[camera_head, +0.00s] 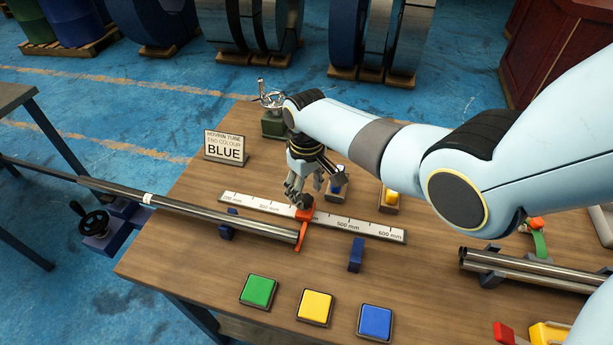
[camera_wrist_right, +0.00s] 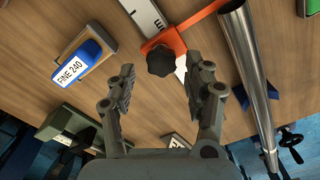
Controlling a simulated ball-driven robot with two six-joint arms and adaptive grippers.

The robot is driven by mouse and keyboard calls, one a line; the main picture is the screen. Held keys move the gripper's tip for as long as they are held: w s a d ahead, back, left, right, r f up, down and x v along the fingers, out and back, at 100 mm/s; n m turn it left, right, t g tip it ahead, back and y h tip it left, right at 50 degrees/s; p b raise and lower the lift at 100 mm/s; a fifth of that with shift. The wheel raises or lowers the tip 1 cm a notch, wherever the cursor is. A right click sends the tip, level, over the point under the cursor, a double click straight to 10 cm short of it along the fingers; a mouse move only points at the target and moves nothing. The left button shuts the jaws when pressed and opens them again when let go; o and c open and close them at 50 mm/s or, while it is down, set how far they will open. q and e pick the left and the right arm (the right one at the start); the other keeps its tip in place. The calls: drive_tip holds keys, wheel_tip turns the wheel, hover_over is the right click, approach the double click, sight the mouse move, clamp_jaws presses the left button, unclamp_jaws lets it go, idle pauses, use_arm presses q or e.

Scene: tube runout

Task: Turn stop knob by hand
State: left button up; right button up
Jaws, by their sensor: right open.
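The stop knob is a dark lobed knob (camera_head: 305,201) on top of an orange stop (camera_head: 301,236). The stop sits on a white ruler (camera_head: 357,225) marked in millimetres, and its orange arm reaches to the end of a long steel tube (camera_head: 200,212). My right gripper (camera_head: 304,191) points down right at the knob. In the right wrist view the knob (camera_wrist_right: 161,60) lies ahead of and between the open, empty fingers (camera_wrist_right: 162,78); I cannot tell whether they touch it. My left gripper is not in view.
A sign reading BLUE (camera_head: 226,148) stands at the back left. Green (camera_head: 258,291), yellow (camera_head: 314,306) and blue (camera_head: 375,322) pads lie at the front. A block labelled FINE 240 (camera_wrist_right: 77,63) is near the gripper. More tubes (camera_head: 530,269) lie at right.

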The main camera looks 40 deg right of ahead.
drive_tip(key=shift+n, duration=0.4)
drive_tip(key=shift+f+b, duration=0.8)
drive_tip(key=shift+f, duration=0.25)
